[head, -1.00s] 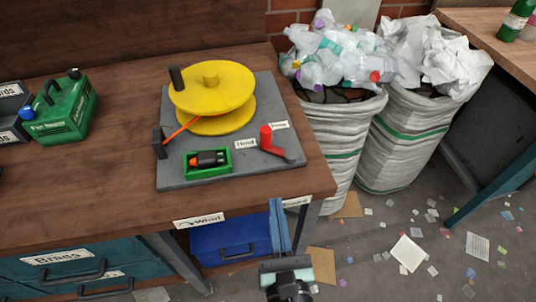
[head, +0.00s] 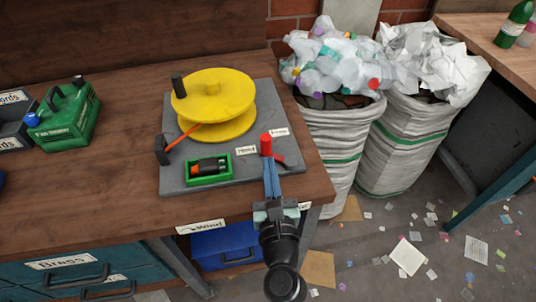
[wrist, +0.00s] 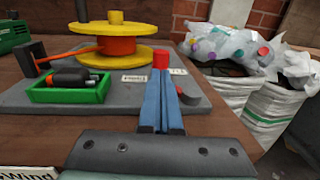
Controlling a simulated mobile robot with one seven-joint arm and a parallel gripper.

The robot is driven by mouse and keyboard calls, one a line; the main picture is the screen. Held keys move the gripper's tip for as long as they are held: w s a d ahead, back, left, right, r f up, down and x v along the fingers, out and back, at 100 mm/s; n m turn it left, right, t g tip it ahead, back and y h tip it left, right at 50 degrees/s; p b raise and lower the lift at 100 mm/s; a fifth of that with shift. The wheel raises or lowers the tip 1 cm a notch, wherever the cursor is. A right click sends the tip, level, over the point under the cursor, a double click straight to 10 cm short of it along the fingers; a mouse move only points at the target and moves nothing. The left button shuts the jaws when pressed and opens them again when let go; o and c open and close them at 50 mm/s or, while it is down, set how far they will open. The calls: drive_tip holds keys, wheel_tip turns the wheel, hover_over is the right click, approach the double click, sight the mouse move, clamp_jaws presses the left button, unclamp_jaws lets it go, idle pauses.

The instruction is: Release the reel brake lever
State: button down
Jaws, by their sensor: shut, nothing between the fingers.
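The red brake lever (head: 266,145) stands on the right part of the grey reel board (head: 215,178), its upright grip beside the "Hold" label (head: 245,150). A second label (head: 279,131), too small to read surely, is behind and right of the grip. My gripper (head: 270,168) is shut and empty, its blue fingers pointing at the lever from the front. In the wrist view the fingertips (wrist: 161,86) are just in front of the red grip (wrist: 160,60) and hide its lower part. I cannot tell whether they touch it. The yellow reel (head: 212,97) stands behind, with an orange strand.
A green tray (head: 208,179) with a dark tool is left of the lever. A green box-shaped device (head: 66,125) stands farther left. White sacks (head: 410,150) of plastic and paper stand right of the bench.

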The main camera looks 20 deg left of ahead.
drive_tip(key=shift+x, duration=1.4)
